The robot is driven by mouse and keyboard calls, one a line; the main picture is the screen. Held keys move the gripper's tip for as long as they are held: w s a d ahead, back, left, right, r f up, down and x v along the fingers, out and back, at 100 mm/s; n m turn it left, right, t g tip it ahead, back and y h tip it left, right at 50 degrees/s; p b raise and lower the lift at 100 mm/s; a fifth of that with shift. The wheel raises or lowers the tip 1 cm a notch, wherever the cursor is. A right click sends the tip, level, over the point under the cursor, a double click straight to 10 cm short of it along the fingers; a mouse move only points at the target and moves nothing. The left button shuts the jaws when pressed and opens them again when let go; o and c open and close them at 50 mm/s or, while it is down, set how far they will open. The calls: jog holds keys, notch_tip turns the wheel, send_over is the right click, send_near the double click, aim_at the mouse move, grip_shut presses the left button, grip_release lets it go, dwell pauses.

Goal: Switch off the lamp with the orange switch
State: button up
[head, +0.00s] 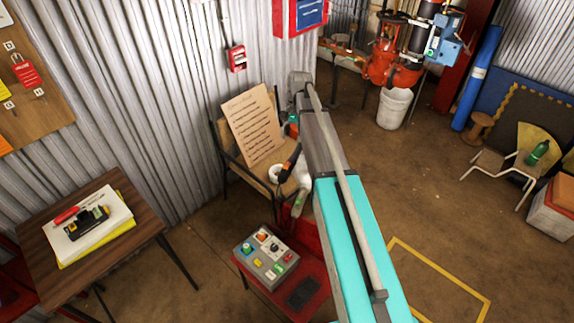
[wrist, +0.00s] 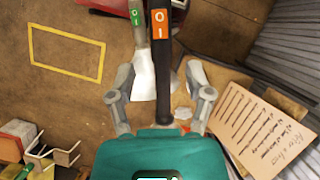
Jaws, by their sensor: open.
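The orange switch (wrist: 160,24), marked O and I, sits on a black handle (wrist: 164,80) in the wrist view. In the head view the orange switch (head: 285,172) shows beside my arm, above the chair. My gripper (wrist: 158,68) is open. Its two grey fingers lie on either side of the black handle in the picture; I cannot tell the depth between them. Beside the handle is a pale lamp part (wrist: 143,75) with a green switch (wrist: 136,17). In the head view my arm hides most of the gripper and lamps. I cannot tell whether the lamp is lit.
A chair (head: 230,150) holds a written card (head: 254,128). A control box (head: 265,254) with several buttons stands on a red stool (head: 312,262) in front. A wooden table (head: 150,215) is at the left. Open floor with a yellow outline (head: 440,268) lies right.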

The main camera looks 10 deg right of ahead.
aim_at(286, 165)
jog(key=shift+b+x, duration=4.2)
jog(key=shift+x, duration=0.75)
jog(key=shift+d, duration=0.1)
grip_shut()
